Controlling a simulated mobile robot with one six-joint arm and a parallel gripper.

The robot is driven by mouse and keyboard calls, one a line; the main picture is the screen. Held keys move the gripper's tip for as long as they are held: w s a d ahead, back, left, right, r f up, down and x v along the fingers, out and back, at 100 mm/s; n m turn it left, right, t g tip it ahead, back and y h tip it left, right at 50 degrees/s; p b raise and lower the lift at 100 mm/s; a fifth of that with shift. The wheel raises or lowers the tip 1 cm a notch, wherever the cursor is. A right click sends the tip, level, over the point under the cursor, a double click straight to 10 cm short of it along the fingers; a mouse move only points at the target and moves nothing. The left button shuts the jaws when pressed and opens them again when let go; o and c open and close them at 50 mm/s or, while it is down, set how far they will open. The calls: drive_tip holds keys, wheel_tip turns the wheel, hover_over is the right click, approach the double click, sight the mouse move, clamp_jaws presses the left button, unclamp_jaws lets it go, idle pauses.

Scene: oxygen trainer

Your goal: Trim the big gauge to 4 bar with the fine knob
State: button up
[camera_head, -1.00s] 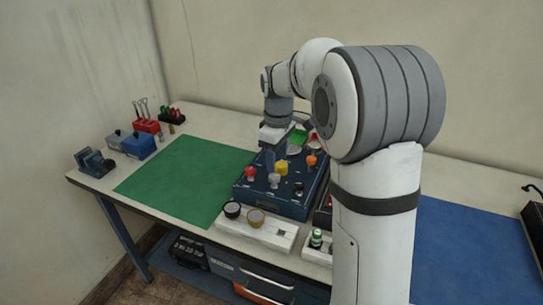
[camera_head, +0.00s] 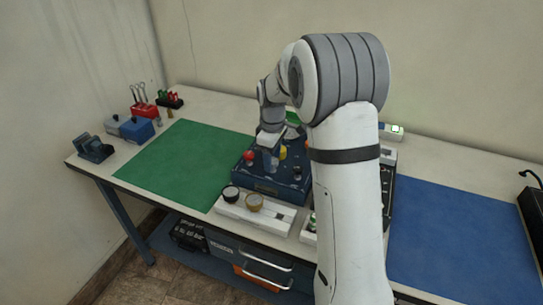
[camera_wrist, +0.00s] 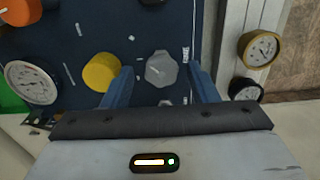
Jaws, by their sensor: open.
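My gripper (camera_wrist: 160,72) is open, its two blue fingers on either side of a grey lobed knob (camera_wrist: 161,69) in the wrist view. Gaps show between the knob and both fingers. I cannot tell whether this is the fine knob. A yellow knob (camera_wrist: 101,73) sits just outside the left finger. The big gauge (camera_wrist: 31,82), a white dial, is at the left; its reading is too small to tell.
A red knob (camera_head: 249,155) is close beside my gripper. An orange knob (camera_wrist: 19,11) is at the wrist view's upper left. A black gauge (camera_head: 231,193) and a brass gauge (camera_head: 254,202) stand at the panel's front. The green mat (camera_head: 175,165) is clear.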

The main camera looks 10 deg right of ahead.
sight(273, 160)
drive_tip(key=shift+c, duration=0.3)
drive_tip(key=c, duration=0.9)
drive_tip(key=shift+r+m, duration=0.1)
drive_tip(key=shift+m, duration=2.2)
drive_tip(key=o, duration=1)
drive_tip(key=shift+c, duration=0.2)
wheel_tip(273, 160, up, 8)
drive_tip(key=shift+f+b, duration=0.2)
drive_tip(key=shift+b, duration=0.1)
drive_tip(key=shift+r, duration=0.1)
